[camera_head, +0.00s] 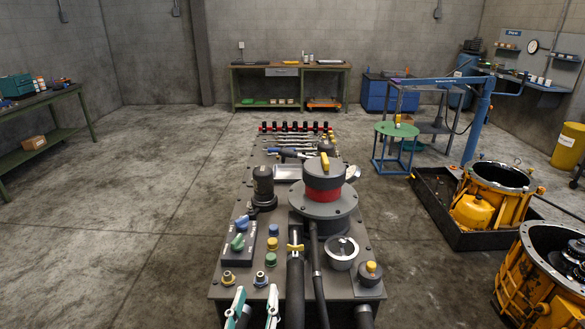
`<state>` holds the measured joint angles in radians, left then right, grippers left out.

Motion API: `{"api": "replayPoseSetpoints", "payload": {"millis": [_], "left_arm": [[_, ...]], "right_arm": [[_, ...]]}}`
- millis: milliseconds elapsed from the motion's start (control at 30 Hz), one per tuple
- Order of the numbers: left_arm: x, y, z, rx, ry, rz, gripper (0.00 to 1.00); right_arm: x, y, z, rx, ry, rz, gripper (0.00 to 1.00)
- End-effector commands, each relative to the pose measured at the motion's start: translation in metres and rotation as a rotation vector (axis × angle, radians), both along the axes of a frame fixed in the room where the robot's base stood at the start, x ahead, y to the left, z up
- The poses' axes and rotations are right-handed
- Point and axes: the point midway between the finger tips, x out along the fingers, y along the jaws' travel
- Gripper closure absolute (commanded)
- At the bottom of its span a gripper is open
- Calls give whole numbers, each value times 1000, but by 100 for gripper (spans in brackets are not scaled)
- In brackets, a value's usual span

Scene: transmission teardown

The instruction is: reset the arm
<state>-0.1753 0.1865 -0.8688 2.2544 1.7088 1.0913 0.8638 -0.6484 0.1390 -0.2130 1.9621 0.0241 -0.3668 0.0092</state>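My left gripper (256,291) shows at the bottom of the head view. Its two pale teal fingers stand apart with nothing between them, over the front left edge of the grey workbench (232,283). The rest of this gripper and its arm are cut off by the frame. My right gripper is not in view.
Yellow housings (491,196) stand at right, one in a black tray (437,207). Floor (130,220) at left is clear.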

Motion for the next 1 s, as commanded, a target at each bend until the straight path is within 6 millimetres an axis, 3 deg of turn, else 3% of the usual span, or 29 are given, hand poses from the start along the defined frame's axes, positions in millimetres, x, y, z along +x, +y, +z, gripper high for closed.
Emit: {"api": "replayPoseSetpoints", "payload": {"millis": [100, 200, 267, 367, 467, 567, 700, 767, 800, 900, 1000], "left_arm": [[5, 27, 21, 412, -202, 56, 64], [2, 33, 29, 809, -340, 76, 64], [-1, 31, 25, 1060, -405, 72, 64], [-8, 22, 0, 1492, -488, 30, 64], [-16, 17, -46, 1930, -544, -67, 64], [-28, 23, -111, 2358, -583, -232, 64], [-50, 54, -197, 2816, -615, -526, 64], [-61, 70, -226, 2959, -626, -655, 64], [-68, 82, -244, -2948, 613, 718, 64], [-82, 107, -275, -2749, 559, 794, 64], [-92, 124, -292, -2629, 530, 838, 64]], "right_arm": [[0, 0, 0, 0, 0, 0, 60], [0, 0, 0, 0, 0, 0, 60], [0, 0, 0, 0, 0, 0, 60], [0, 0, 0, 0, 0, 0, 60], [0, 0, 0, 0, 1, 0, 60], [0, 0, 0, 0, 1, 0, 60], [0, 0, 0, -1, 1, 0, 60], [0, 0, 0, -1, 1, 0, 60], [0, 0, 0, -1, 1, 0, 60], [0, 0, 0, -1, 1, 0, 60], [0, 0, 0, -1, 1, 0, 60]]}}
